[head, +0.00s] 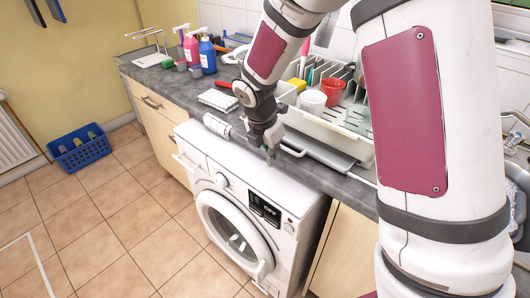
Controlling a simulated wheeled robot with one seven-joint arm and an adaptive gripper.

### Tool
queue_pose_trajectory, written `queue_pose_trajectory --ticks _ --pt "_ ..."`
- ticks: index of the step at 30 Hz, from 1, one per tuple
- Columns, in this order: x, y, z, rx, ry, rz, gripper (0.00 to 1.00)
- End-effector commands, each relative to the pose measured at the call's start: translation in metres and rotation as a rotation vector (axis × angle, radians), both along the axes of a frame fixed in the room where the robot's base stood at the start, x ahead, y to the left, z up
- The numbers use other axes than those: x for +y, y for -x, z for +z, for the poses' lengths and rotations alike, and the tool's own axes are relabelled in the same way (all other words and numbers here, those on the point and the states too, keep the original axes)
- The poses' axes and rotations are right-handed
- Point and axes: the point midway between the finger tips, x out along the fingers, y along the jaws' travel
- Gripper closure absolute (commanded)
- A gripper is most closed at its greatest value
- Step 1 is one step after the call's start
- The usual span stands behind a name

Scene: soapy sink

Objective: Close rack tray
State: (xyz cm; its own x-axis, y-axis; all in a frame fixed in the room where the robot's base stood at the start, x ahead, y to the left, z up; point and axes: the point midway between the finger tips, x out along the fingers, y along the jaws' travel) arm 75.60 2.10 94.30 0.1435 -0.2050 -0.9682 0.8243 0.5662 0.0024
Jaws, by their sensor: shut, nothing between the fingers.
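A white dish rack (317,124) stands on the dark counter, holding a white cup (312,103), a red cup (332,91) and some plates. Its flat grey tray (322,153) sticks out from under the rack's front side towards the counter's front edge. My gripper (271,153) points down beside the tray's left end, above the counter's front edge and the washing machine's top. Its fingers are shut and empty. I cannot tell whether they touch the tray. My arm hides part of the rack.
The washing machine (247,200) stands under the counter (160,82). A folded striped cloth (218,101) and a rolled one (216,125) lie left of my gripper. Pink (190,48) and blue (207,55) bottles stand farther back. A blue basket (79,147) sits on the open tiled floor.

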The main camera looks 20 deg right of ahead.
Motion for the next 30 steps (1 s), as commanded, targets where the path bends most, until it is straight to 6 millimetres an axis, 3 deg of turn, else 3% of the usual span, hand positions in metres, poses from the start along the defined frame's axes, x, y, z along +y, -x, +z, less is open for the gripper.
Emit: queue_pose_trajectory --ticks 6,19,30 --pt "-0.014 -0.009 0.003 0.002 0.0 0.001 1.0" --pt "-0.018 -0.012 0.004 0.003 -0.001 0.0 1.0" --pt "-0.058 -0.038 0.004 0.002 -0.001 -0.001 1.0"
